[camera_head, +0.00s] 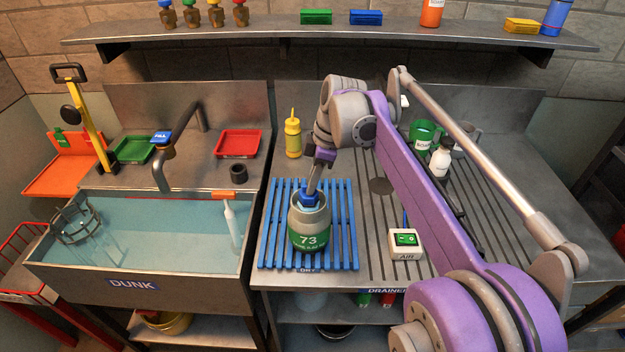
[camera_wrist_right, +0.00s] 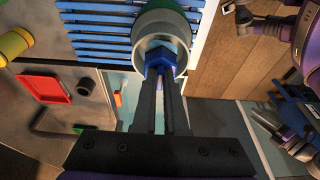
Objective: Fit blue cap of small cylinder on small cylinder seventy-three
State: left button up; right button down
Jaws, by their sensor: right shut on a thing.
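Small cylinder seventy-three (camera_head: 309,232), grey with a green band marked 73, stands upright on the blue slatted rack (camera_head: 348,225). The blue cap (camera_head: 309,202) is at its open mouth, partly inside the collar. My right gripper (camera_head: 312,188) comes down from above, slightly tilted, and is shut on the cap. In the right wrist view, the two dark fingers (camera_wrist_right: 161,88) hold the blue hexagonal cap (camera_wrist_right: 158,63) within the cylinder's pale round rim (camera_wrist_right: 160,28). Whether the cap is seated is hidden.
A water-filled sink (camera_head: 165,225) lies left of the rack. A yellow bottle (camera_head: 292,137) stands behind the rack. A white box with a green switch (camera_head: 405,241) is to its right. A green mug (camera_head: 424,136) and a white bottle (camera_head: 440,158) stand beyond my right arm.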

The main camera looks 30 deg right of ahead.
jog(key=shift+f, duration=0.45)
jog(key=c, duration=0.9)
grip_release()
jog(key=v, duration=1.1)
jog(key=s+a+f+m+t+h, duration=0.1)
jog(key=s+a+f+m, duration=0.3)
jog(key=s+f, duration=0.2)
jog(key=s+a+f+m+t, duration=0.1)
jog(key=s+a+f+m, duration=0.2)
jog(key=f, duration=0.7)
jog(key=s+a+f+m+t+h, duration=0.1)
jog(key=s+a+f+m+t, duration=0.1)
jog(key=s+a+f+m, duration=0.2)
jog(key=shift+s+a+f+m+h+p, duration=0.1)
jog(key=shift+s+a+f, duration=0.3)
jog(key=shift+s+f, duration=0.4)
jog(key=shift+s+a+f+m+h+p, duration=0.15)
jog(key=shift+s+a+f, duration=0.35)
jog(key=shift+s, duration=0.45)
jog(key=shift+s+a+f+m+h+p, duration=0.1)
jog(key=shift+s+a+f, duration=0.25)
jog(key=shift+s+f, duration=0.5)
